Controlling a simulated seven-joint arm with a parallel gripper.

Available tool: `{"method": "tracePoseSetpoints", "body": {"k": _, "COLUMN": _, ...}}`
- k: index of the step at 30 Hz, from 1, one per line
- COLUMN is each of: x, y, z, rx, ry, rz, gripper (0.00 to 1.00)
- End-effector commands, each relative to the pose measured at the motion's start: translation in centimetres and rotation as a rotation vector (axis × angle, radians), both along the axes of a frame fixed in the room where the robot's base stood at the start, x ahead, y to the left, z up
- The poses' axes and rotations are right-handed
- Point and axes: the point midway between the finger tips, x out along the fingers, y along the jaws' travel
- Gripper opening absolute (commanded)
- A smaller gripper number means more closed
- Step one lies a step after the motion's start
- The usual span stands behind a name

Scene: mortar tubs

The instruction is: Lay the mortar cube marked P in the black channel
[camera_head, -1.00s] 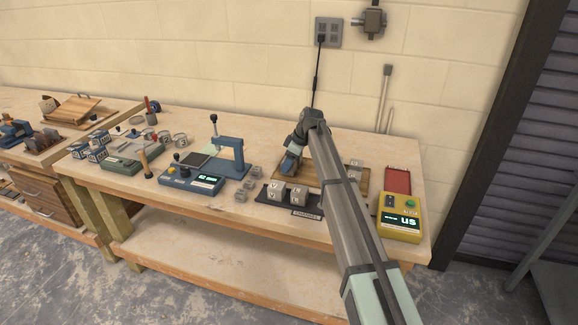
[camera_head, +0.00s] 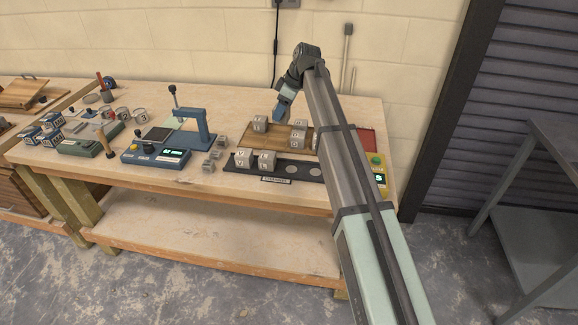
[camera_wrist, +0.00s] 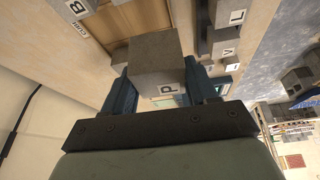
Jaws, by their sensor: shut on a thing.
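The grey mortar cube marked P (camera_wrist: 157,68) is between my gripper's fingers in the wrist view, its letter facing the camera. My gripper (camera_head: 281,110) is shut on it, above the wooden board (camera_head: 262,140) in the head view, where I cannot clearly make out the held cube. The black channel (camera_head: 304,179) lies in front of the board. Two grey cubes, (camera_head: 242,158) and (camera_head: 266,160), sit in its left part. To their right two pale round marks show on bare channel, and my arm covers its right end.
Other grey cubes, such as one at the board's left (camera_head: 259,123), stand on the board. Small grey blocks (camera_head: 213,156) and a blue press (camera_head: 190,135) are left of the channel.

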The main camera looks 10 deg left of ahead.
Motion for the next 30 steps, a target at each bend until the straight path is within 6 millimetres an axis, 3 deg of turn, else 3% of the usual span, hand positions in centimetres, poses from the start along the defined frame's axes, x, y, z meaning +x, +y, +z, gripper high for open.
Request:
{"method": "tracePoseSetpoints", "body": {"k": 1, "x": -2.5, "y": -1.7, "z": -0.2, "rx": 0.002, "ry": -0.002, "rz": -0.005, "gripper": 0.17}}
{"method": "tracePoseSetpoints", "body": {"k": 6, "x": -7.5, "y": -4.4, "z": -0.6, "rx": 0.001, "ry": 0.004, "rz": 0.009, "gripper": 0.17}}
{"method": "tracePoseSetpoints", "body": {"k": 11, "x": -10.3, "y": -5.1, "z": -1.2, "rx": -0.005, "ry": 0.016, "rz": 0.044, "gripper": 0.17}}
{"method": "tracePoseSetpoints", "body": {"k": 19, "x": -11.0, "y": -5.3, "z": -2.4, "rx": -0.014, "ry": 0.027, "rz": 0.097, "gripper": 0.17}}
{"method": "tracePoseSetpoints", "body": {"k": 30, "x": -11.0, "y": -5.3, "z": -7.5, "rx": -0.014, "ry": 0.027, "rz": 0.097, "gripper": 0.17}}
